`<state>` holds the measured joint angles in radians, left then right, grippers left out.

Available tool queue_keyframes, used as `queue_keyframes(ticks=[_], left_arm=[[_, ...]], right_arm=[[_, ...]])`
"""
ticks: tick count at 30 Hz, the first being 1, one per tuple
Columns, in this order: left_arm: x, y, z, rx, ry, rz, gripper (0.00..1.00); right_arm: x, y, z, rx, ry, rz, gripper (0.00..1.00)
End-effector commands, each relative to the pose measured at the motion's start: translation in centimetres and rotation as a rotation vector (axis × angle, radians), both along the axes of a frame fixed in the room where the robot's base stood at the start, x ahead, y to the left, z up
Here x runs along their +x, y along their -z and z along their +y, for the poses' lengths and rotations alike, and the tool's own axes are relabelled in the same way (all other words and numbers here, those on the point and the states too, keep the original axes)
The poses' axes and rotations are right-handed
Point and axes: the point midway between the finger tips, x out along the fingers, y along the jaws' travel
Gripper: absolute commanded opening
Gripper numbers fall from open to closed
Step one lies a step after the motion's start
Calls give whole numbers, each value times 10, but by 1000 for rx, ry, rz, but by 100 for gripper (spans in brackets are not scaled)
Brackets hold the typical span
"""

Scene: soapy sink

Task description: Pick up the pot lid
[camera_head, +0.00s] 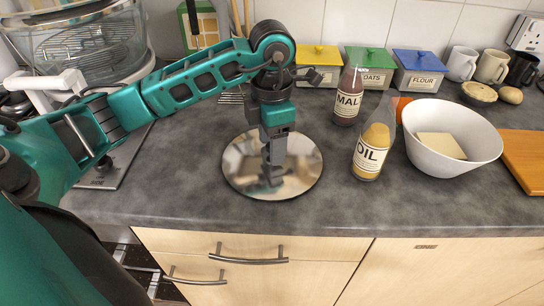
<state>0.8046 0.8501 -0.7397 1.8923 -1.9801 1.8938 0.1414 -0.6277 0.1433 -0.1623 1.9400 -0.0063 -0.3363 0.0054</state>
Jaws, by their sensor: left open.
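The pot lid (305,163) looks like a round, shiny, mirror-like disc lying flat on the grey worktop. My left gripper (272,162) points straight down over the middle of the lid, and its reflection shows in the lid's surface. It is open. The fingers hide the lid's centre, so I cannot see a knob or tell whether the fingertips touch it. My right gripper is not in view.
An oil bottle (372,150) and a malt bottle (347,100) stand to the right of the lid. Beyond them are a white bowl (475,165) and a wooden board (525,155). Lidded canisters (365,70) line the back.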

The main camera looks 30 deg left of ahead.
Motion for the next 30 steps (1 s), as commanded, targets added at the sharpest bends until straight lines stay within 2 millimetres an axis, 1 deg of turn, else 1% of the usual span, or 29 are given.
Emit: queue_keyframes(ticks=[3, 9, 27, 30], left_arm=[[0, 6, 0, -1, 1, 0, 58], [0, 6, 0, -1, 1, -2, 57], [0, 6, 0, -1, 1, -2, 0], [0, 6, 0, -1, 1, -1, 0]], right_arm=[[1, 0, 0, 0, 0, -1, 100], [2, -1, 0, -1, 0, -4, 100], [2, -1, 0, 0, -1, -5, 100], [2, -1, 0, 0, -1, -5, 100]])
